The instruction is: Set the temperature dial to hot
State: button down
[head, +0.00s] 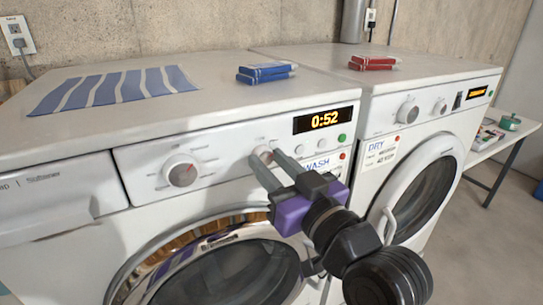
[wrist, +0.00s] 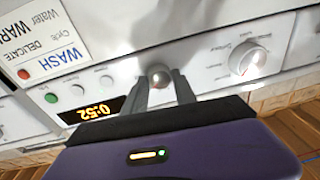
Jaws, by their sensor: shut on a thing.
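The washer (head: 215,125) at the left has a small round dial (head: 262,153) on its front panel, left of the lit display. I take this for the temperature dial; its setting marks are too small to read. My gripper (head: 268,158) has its two grey fingers at this dial, one on each side, and is shut on it. In the wrist view the dial (wrist: 159,75) shows between the fingertips (wrist: 164,80); its pointer cannot be made out. A larger dial (head: 182,173) sits further left on the same panel.
The display (head: 323,119) reads 0:52, with small buttons below it. A WASH card (wrist: 50,50) is on the panel, partly behind my gripper in the head view. A dryer (head: 440,115) stands at the right. Blue boxes (head: 265,72), red boxes (head: 372,63) and a striped cloth (head: 115,88) lie on top.

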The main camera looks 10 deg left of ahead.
jog(key=m+p, duration=0.1)
jog(key=m, duration=0.1)
jog(key=m+p, duration=0.2)
jog(key=m, duration=0.1)
jog(key=shift+a+t+h, duration=0.1)
jog(key=shift+t+h, duration=0.2)
jog(key=shift+h, duration=0.1)
jog(key=shift+f+m+h+p, duration=0.1)
jog(key=shift+m+h+p, duration=0.2)
jog(key=shift+m+p, duration=1.55)
jog(key=shift+m, duration=0.45)
jog(key=c, duration=1)
grip_release()
jog(key=shift+s, duration=0.1)
jog(key=b+v, duration=0.2)
jog(key=v, duration=0.5)
jog(key=shift+s+b, duration=0.3)
jog(key=shift+b, duration=0.1)
